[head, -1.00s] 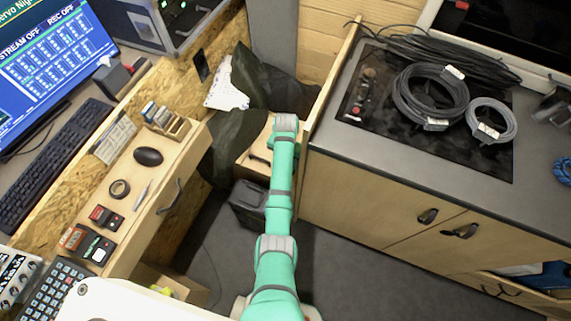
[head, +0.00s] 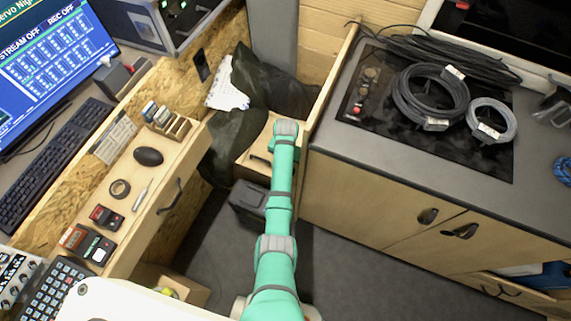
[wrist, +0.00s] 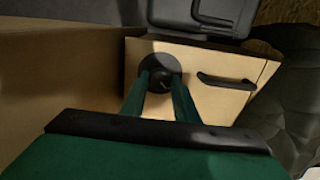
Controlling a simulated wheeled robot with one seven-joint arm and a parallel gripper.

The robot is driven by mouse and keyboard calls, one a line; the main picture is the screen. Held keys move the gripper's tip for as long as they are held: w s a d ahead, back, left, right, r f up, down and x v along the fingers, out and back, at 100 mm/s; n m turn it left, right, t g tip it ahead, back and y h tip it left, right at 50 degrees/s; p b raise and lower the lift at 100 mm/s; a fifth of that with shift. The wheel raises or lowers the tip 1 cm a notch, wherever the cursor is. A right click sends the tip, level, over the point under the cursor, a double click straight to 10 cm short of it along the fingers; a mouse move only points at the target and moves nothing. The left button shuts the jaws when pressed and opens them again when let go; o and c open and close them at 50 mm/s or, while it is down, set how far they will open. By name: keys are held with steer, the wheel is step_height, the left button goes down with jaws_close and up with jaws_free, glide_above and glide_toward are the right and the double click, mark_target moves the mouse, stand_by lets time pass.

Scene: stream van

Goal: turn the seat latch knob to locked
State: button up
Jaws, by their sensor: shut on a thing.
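The seat latch knob (wrist: 160,67) is a round black knob on a pale wooden front, in the upper middle of the wrist view. My gripper (wrist: 160,85) is shut on it, with one green finger at each side. The fingertips partly cover the knob, and I cannot tell from its face which way it is set. In the head view my green arm reaches down between the desk and the counter, and its end hides the knob.
A black handle (wrist: 226,81) sits right of the knob on the same front. A black case (head: 247,201) stands on the floor close by.

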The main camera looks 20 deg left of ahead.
steer(key=shift+m, duration=0.4)
steer(key=m, duration=0.3)
steer(key=shift+m, duration=0.3)
steer(key=m, duration=0.4)
steer(key=shift+m, duration=0.3)
steer(key=m, duration=0.8)
steer(key=shift+m, duration=0.6)
steer(key=o, duration=1.1)
steer(key=shift+c, duration=0.2)
